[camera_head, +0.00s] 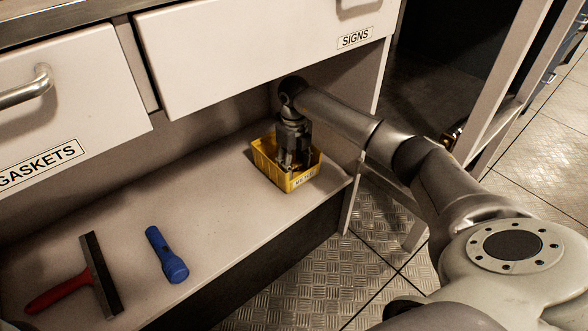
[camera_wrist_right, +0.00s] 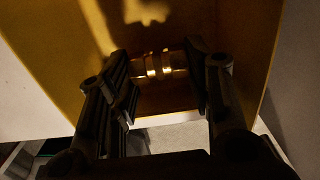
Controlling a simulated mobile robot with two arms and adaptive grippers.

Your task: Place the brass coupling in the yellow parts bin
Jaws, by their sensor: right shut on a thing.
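The yellow parts bin (camera_head: 268,168) stands on the low shelf near its right end, with a white label on its front. My right gripper (camera_head: 293,163) reaches down into the bin from above. In the right wrist view the brass coupling (camera_wrist_right: 158,66) lies between the fingertips of my right gripper (camera_wrist_right: 162,80), which are shut on it. The yellow wall of the bin (camera_wrist_right: 60,40) surrounds it there. I cannot tell whether the coupling touches the bin floor. In the head view the coupling is hidden by the gripper and the bin. My left gripper is not in view.
A blue flashlight (camera_head: 166,255) and a red-handled scraper (camera_head: 92,277) lie on the shelf at the left. A drawer labelled SIGNS (camera_head: 260,50) overhangs the bin, and a GASKETS drawer (camera_head: 65,100) is at the left. The middle of the shelf is clear.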

